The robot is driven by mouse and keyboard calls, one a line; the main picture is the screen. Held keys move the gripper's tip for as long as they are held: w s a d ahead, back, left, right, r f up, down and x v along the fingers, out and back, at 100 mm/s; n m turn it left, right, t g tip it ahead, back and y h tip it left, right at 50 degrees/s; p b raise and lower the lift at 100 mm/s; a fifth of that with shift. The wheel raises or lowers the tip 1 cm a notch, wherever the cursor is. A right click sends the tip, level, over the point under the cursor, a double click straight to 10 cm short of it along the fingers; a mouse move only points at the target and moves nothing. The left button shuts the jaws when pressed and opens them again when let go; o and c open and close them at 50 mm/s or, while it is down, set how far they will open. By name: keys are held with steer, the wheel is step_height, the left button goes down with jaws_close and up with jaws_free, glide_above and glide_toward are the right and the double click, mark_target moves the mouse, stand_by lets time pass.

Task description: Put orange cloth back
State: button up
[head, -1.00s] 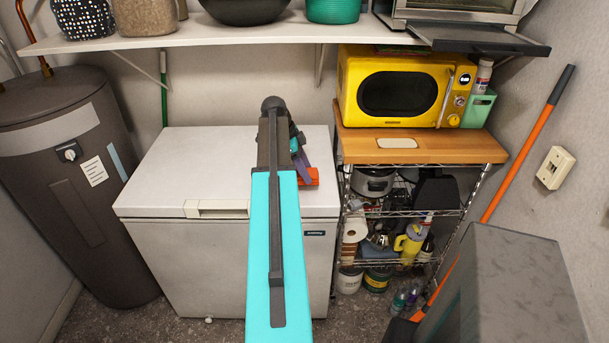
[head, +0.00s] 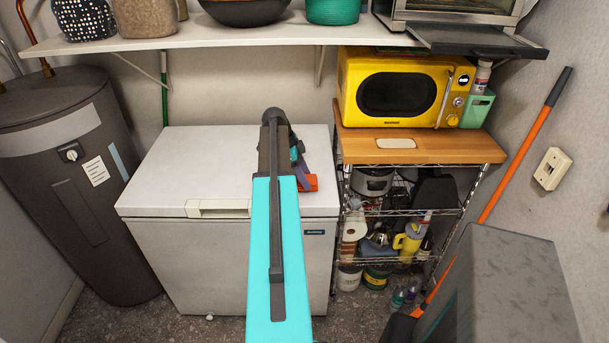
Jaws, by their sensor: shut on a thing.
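A small part of the orange cloth (head: 309,183) shows just right of my arm, over the right part of the white chest freezer's lid. My gripper (head: 301,172) is at the far end of the turquoise arm link, mostly hidden behind it. It is shut on the orange cloth. The rest of the cloth is hidden by the arm. I cannot tell whether the cloth touches the lid or hangs above it.
The white freezer (head: 165,170) has a clear lid on the left. A wire rack (head: 400,210) with a yellow microwave (head: 395,90) stands to its right. A shelf (head: 230,38) runs above. A dark water heater (head: 75,200) stands at left.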

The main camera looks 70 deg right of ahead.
steer(key=shift+f, duration=0.2)
steer(key=o, duration=1)
steer(key=shift+r, duration=0.2)
steer(key=b+v, duration=0.4)
steer(key=v, duration=0.8)
stand_by(0.6)
step_height(320, 180, up, 10)
steer(key=p, duration=1)
steer(key=shift+f, duration=0.1)
